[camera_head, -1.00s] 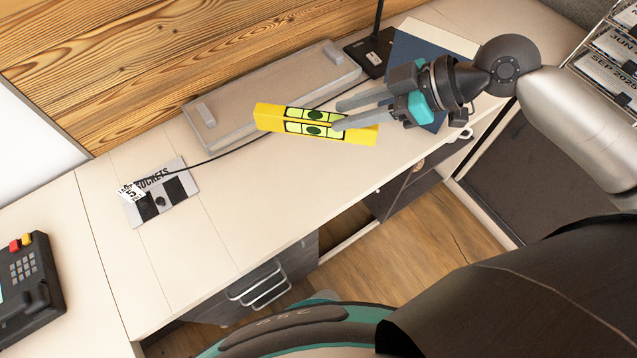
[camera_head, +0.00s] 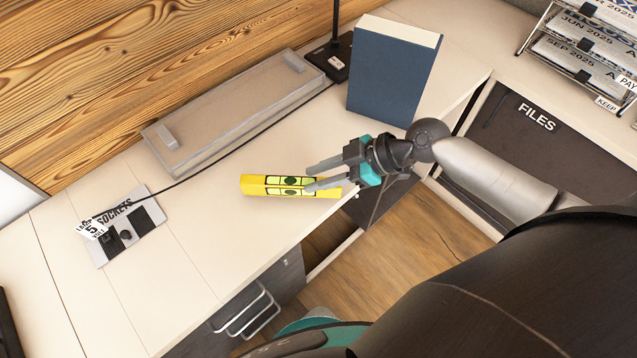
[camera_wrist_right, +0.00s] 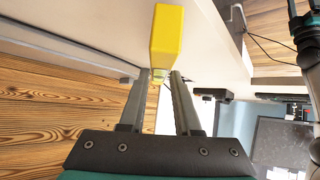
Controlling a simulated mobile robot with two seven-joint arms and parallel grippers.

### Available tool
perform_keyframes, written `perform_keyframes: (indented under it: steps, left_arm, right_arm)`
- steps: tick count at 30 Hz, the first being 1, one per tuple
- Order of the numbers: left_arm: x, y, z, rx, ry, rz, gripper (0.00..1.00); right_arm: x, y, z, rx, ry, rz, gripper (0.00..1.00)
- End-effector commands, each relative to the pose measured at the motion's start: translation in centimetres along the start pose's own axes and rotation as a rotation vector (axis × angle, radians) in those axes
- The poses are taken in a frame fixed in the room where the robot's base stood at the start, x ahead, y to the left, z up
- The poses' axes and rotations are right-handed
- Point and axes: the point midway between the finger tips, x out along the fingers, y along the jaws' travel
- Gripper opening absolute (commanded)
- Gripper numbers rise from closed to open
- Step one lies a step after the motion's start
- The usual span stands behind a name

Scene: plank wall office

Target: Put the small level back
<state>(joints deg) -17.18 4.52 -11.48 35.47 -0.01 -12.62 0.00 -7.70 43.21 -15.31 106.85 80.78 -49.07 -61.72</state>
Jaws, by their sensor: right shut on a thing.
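The small level (camera_head: 258,186) is a yellow bar with green vial windows. My right gripper (camera_head: 308,178) is shut on it near its right part, with the fingers along its sides. The level appears over the front part of the pale desk; whether it touches the top I cannot tell. In the right wrist view the level (camera_wrist_right: 167,38) sticks out past the tips of my right gripper (camera_wrist_right: 158,76).
A long grey tray-like box (camera_head: 225,118) lies along the plank wall. A dark blue book or binder (camera_head: 390,75) stands at the right. A sockets plate (camera_head: 138,222) lies at the left, with a black cable. The pale desk (camera_head: 195,235) between is clear. A wire rack (camera_head: 580,50) stands at far right.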

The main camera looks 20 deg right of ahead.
Motion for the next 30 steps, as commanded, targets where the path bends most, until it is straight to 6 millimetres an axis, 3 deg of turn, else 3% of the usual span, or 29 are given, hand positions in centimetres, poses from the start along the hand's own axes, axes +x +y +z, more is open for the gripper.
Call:
perform_keyframes:
  steps: [5, 17, 18, 26, 30]
  left_arm:
    - [0.9, 0.0, 0.1, 0.0, -0.001, 0.0, 0.75]
    - [1.1, 0.0, 0.1, -0.001, 0.0, 0.0, 0.75]
    - [1.2, -0.1, 0.1, -0.001, 0.0, -0.001, 0.75]
    - [1.1, -0.1, 0.1, -0.001, 0.001, -0.001, 0.75]
    - [1.1, -0.1, 0.1, -0.001, 0.002, -0.002, 0.75]
  right_arm:
    - [1.6, -0.1, 2.0, 0.002, 0.002, 0.001, 0.0]
    - [1.8, -0.1, 2.3, 0.0, 0.002, 0.001, 0.0]
    - [1.9, -0.1, 2.4, 0.0, 0.0, 0.0, 0.33]
    - [1.8, -0.1, 2.3, 0.0, 0.0, 0.0, 0.62]
    - [1.8, -0.1, 2.3, 0.001, 0.0, 0.0, 0.62]
